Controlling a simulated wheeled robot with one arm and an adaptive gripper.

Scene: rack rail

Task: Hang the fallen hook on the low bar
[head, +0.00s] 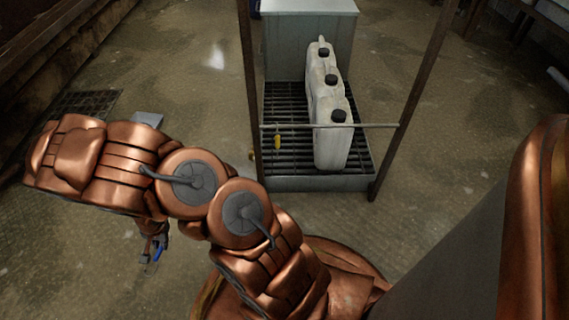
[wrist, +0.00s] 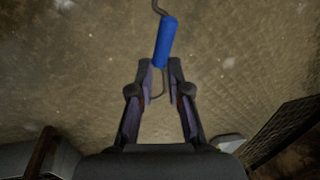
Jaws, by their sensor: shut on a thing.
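The hook with a blue sleeve (wrist: 165,42) is in my gripper (wrist: 160,78). In the head view the blue hook (head: 157,255) shows small at my gripper (head: 150,250), left of the rack and over open floor. The low bar (head: 355,126) runs level between two dark posts, well apart from the hook. A yellow-sleeved hook (head: 278,142) hangs on the bar near its left end.
Behind the bar, white jugs (head: 329,145) with black caps stand on a grated tray (head: 320,183), before a grey cabinet (head: 310,30). The left post (head: 249,80) rises beside the tray. A floor grate (head: 88,103) lies at left. The floor between gripper and rack looks clear.

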